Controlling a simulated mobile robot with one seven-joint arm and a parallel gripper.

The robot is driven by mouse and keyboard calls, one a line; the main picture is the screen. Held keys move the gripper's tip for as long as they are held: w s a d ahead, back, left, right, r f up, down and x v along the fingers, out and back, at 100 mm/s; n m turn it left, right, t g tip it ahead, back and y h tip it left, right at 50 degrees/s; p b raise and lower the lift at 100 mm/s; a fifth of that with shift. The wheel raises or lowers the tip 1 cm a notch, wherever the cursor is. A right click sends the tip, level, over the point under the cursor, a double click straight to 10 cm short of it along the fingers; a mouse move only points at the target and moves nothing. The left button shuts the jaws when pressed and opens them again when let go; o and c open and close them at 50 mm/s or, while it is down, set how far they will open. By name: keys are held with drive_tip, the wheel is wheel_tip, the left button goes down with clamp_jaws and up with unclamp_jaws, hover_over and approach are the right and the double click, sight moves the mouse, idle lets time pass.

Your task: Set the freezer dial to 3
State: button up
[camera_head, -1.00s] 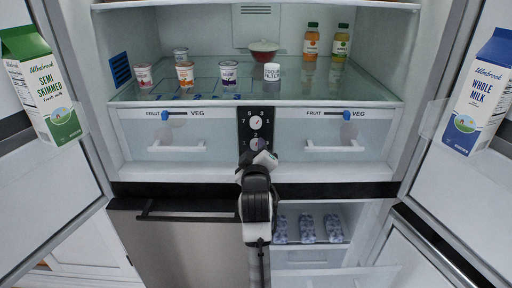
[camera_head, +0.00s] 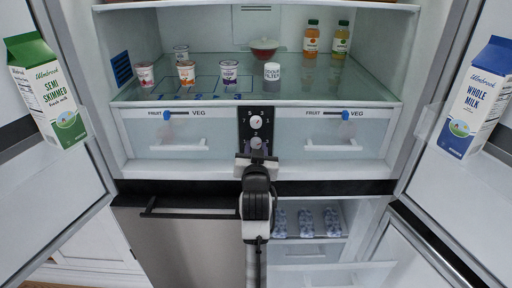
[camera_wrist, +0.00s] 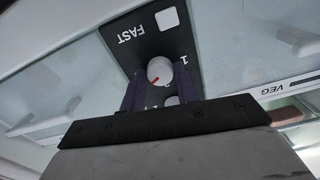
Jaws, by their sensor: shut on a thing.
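The black control panel (camera_head: 257,126) in the middle of the fridge carries two white dials, one above the other. The upper dial (camera_head: 256,122) has odd numbers around it. The lower dial (camera_head: 256,143) is partly hidden by my gripper (camera_head: 256,153). In the wrist view, a white dial (camera_wrist: 160,70) with a red pointer sits between my gripper's two dark fingers (camera_wrist: 158,88), which are shut on it. The pointer slants to the lower left there, past the 2. A 1 shows at the right, and the left finger covers part of the scale.
Fruit and veg drawers (camera_head: 178,147) flank the panel. Both upper doors stand open, with a green milk carton (camera_head: 48,90) and a blue one (camera_head: 477,98). An open lower compartment (camera_head: 310,222) lies right of my arm. Yogurt pots and bottles stand on the shelf above.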

drive_tip(key=m, duration=0.5)
drive_tip(key=shift+r, duration=0.15)
drive_tip(key=shift+m+p, duration=0.3)
idle(0.3)
drive_tip(key=o, duration=1)
drive_tip(key=shift+c, duration=0.2)
